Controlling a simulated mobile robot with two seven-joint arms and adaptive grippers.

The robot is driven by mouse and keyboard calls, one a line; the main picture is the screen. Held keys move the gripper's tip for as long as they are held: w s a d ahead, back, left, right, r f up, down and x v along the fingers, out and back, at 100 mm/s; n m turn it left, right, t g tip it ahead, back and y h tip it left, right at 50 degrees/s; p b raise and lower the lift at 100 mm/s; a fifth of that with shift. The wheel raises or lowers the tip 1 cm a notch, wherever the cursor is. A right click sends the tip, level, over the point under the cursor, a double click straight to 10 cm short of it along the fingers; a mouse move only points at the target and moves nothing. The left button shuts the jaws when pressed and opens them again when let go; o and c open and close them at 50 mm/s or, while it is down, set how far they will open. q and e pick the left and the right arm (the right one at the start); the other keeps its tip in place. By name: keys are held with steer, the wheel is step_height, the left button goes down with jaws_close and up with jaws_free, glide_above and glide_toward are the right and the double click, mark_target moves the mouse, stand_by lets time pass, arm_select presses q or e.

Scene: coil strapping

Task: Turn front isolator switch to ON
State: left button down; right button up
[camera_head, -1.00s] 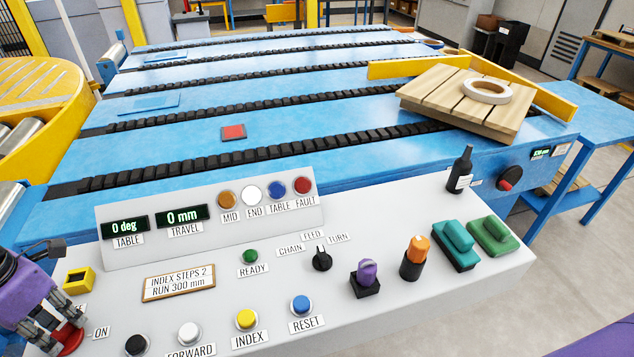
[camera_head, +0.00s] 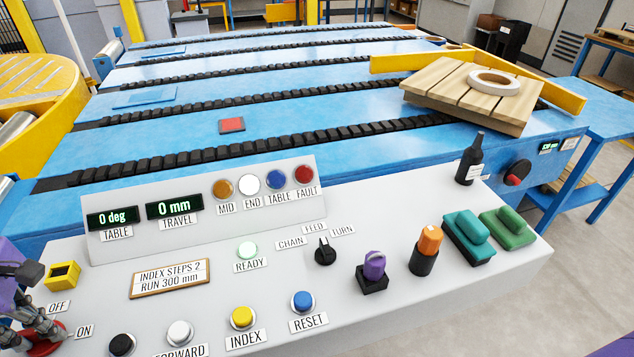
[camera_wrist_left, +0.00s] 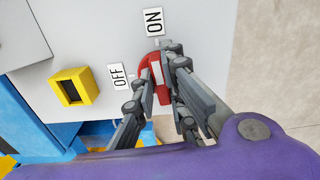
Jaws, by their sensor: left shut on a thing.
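The front isolator switch is a red rotary handle (camera_wrist_left: 164,93) with a pale mark, on the grey panel in the left wrist view. The ON label (camera_wrist_left: 153,22) lies just past its upper end, and the OFF label (camera_wrist_left: 118,76) lies to its left. The pale mark appears to point roughly towards ON. My left gripper (camera_wrist_left: 154,78) is shut on the handle, a finger on each side. In the head view the red switch (camera_head: 49,343) is at the lower left, partly hidden by my left gripper (camera_head: 37,333).
A yellow-framed block (camera_head: 62,275) sits close beside the switch. Black and white push buttons (camera_head: 121,345) stand to its right. A black bottle (camera_head: 470,160) and green blocks (camera_head: 507,229) stand at the panel's far right.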

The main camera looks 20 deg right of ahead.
arm_select(q)
steer(key=shift+m, duration=0.6)
arm_select(e)
steer(key=shift+w+a+f, duration=0.1)
steer(key=shift+f, duration=0.2)
arm_select(q)
steer(key=c, duration=1.8)
jaws_free()
steer(key=shift+r, duration=0.1)
step_height(320, 180, up, 12)
arm_select(e)
steer(key=shift+w+a+r, duration=0.1)
steer(key=shift+w+a, duration=0.1)
steer(key=shift+w, duration=0.8)
arm_select(q)
steer(key=shift+s, duration=0.1)
